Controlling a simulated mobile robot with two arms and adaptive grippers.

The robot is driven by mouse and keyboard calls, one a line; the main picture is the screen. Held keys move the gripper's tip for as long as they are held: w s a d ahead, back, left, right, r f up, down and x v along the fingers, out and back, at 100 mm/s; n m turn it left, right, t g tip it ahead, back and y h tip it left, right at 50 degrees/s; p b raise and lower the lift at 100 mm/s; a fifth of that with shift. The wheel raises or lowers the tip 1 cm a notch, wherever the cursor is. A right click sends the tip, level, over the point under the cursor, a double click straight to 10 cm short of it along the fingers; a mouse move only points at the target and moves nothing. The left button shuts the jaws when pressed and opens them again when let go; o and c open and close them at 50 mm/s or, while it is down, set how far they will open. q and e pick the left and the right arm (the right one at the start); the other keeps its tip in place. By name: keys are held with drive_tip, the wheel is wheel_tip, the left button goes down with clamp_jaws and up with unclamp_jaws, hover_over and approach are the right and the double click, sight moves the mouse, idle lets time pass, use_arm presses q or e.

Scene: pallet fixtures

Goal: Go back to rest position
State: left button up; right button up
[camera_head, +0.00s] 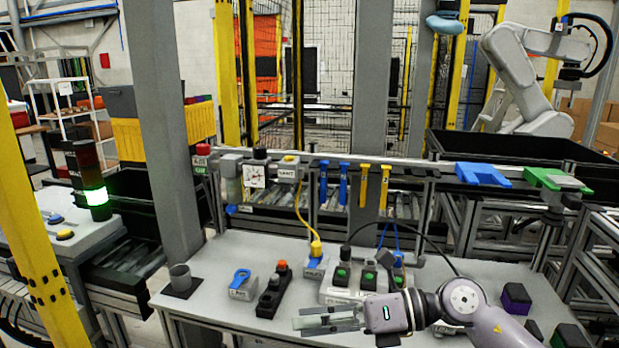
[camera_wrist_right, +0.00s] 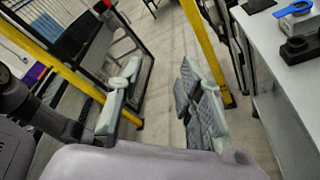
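My right gripper (camera_head: 322,319) reaches in from the lower right over the front part of the grey worktable (camera_head: 215,262), its fingers pointing left. In the right wrist view the two pale fingers (camera_wrist_right: 158,92) stand well apart with only floor between them, so it is open and empty. My left gripper is not in view. The right arm hides part of the table's front right.
A black block with an orange button (camera_head: 272,290), a blue-handled item (camera_head: 241,280) and a grey cup (camera_head: 181,278) stand left of the gripper. Behind it is a box with green-lit switches (camera_head: 345,292). The table's left front is clear.

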drive_tip(key=w+d+r+m+t, duration=0.2)
drive_tip(key=r+m+t, duration=0.1)
drive_tip(key=m+t, duration=0.6)
drive_tip(key=w+d+r+m+t, duration=0.1)
drive_tip(key=d+r+m+t, duration=0.2)
drive_tip(key=m+t, duration=0.55)
drive_tip(key=s+d+f+m+g+h, duration=0.1)
drive_tip(key=d+f+m+h, duration=0.5)
drive_tip(key=f+m+h, duration=0.3)
drive_tip(key=s+d+f+m+g+h, duration=0.1)
drive_tip(key=d+f+m+g+h, duration=0.1)
drive_tip(key=d+f+m+h, duration=0.65)
drive_tip(key=s+f+m+g+y, duration=0.1)
drive_tip(key=s+f+m+g, duration=0.4)
drive_tip(key=s+f, duration=0.55)
drive_tip(key=s+f+m+g+y, duration=0.1)
drive_tip(key=s+f+m+g, duration=0.1)
drive_tip(key=s+f+g, duration=0.9)
drive_tip(key=s+f+t, duration=0.1)
drive_tip(key=s+f, duration=0.1)
drive_tip(key=f, duration=0.9)
drive_tip(key=s+f+t, duration=0.2)
drive_tip(key=f, duration=0.9)
drive_tip(key=s+d+f+g, duration=0.1)
drive_tip(key=s+d+f, duration=0.2)
drive_tip(key=s+f, duration=1.4)
drive_tip(key=shift+d, duration=0.15)
